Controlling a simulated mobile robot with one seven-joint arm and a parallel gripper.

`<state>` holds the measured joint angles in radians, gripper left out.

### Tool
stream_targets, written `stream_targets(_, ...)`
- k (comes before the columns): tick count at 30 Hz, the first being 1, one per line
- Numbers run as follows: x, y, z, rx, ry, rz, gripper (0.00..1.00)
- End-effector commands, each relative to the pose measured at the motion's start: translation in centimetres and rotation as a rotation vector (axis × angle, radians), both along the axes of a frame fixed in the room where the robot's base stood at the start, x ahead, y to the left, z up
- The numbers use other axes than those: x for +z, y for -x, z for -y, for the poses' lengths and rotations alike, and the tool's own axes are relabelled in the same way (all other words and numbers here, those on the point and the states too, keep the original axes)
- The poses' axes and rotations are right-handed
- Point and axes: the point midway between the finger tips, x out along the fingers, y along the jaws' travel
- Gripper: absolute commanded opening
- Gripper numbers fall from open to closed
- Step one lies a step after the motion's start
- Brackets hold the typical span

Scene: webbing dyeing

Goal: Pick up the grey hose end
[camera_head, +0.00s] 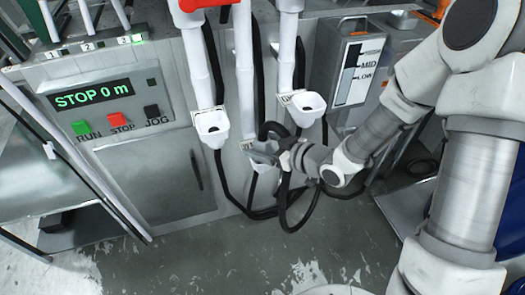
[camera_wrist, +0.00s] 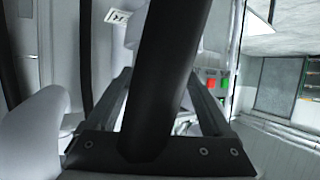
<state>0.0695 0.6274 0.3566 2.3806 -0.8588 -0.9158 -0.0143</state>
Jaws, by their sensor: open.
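My gripper (camera_head: 268,152) is at the front of the machine, low by the middle white pipe. A dark hose (camera_head: 299,218) loops beside and below it. In the wrist view a thick dark grey hose (camera_wrist: 170,70) runs up across the picture, in front of the palm and between the two spread fingers of my gripper (camera_wrist: 162,85). The fingers show no clear contact with it. I cannot make out a separate grey hose end; it may be hidden by the gripper or outside the wrist view.
White funnel cups (camera_head: 212,128) and (camera_head: 302,108) flank my gripper on white pipes. A control panel (camera_head: 105,95) reading STOP 0 m stands at left. A level gauge (camera_head: 358,72) is at upper right. The worn floor (camera_head: 250,262) in front is mostly clear.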

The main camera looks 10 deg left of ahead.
Motion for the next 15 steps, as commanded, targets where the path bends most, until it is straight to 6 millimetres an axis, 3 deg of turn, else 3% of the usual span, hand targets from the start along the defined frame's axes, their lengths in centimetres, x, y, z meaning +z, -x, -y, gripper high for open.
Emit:
stream_targets(6,-1.2,-1.3,-2.2,0.003,-0.001,-0.001,0.85)
stream_targets(14,-1.2,-1.4,-2.4,0.001,-0.001,-0.001,0.85)
stream_targets(15,-1.2,-1.4,-2.4,0.001,-0.001,-0.001,0.79)
